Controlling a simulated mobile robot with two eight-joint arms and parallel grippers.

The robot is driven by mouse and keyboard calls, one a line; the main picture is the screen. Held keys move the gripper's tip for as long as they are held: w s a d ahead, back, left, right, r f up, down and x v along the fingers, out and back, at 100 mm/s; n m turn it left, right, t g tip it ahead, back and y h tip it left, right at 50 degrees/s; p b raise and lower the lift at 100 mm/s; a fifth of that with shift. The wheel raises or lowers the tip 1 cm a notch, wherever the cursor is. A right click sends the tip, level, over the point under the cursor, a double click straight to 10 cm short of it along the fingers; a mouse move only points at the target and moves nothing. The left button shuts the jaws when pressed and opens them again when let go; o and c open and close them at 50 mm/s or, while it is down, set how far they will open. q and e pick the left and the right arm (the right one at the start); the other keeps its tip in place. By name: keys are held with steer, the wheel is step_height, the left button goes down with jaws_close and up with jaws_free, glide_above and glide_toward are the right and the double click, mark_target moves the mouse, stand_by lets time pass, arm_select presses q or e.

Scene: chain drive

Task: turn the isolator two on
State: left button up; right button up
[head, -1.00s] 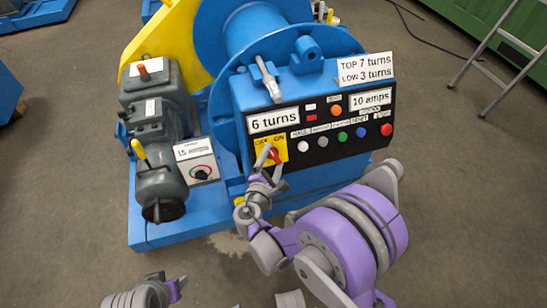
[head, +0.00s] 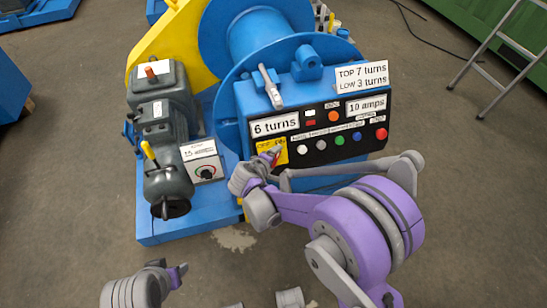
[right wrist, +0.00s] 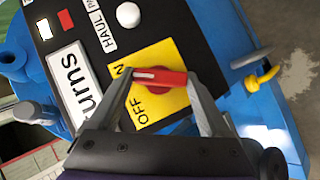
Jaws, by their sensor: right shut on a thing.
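The isolator is a red rotary handle (right wrist: 165,78) on a yellow plate (right wrist: 150,112) marked OFF and ON. In the right wrist view, my right gripper (right wrist: 158,84) has one finger at each end of the handle and is shut on it. The handle's white-striped end lies towards the ON lettering, which a finger partly hides. In the head view, the handle (head: 275,149) sits at the lower left of the black control panel, tilted, partly behind my right gripper (head: 268,158).
The panel carries a row of coloured buttons (head: 340,140) right of the isolator. A "6 turns" label (head: 275,125) is above it. A grey lever (head: 270,88) stands on the blue housing. A grey motor (head: 165,135) is at left. Open floor lies in front.

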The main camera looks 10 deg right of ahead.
steer(key=shift+r+m+g+y+p, duration=0.1)
steer(key=shift+m+g+y+p, duration=0.5)
steer(key=shift+m, duration=0.5)
steer(key=o, duration=1.2)
steer(key=p+v, duration=0.1)
steer(key=v, duration=0.9)
steer(key=shift+s+r, duration=0.25)
steer(key=shift+r, duration=0.1)
steer(key=shift+d+y, duration=0.1)
steer(key=shift+y, duration=0.2)
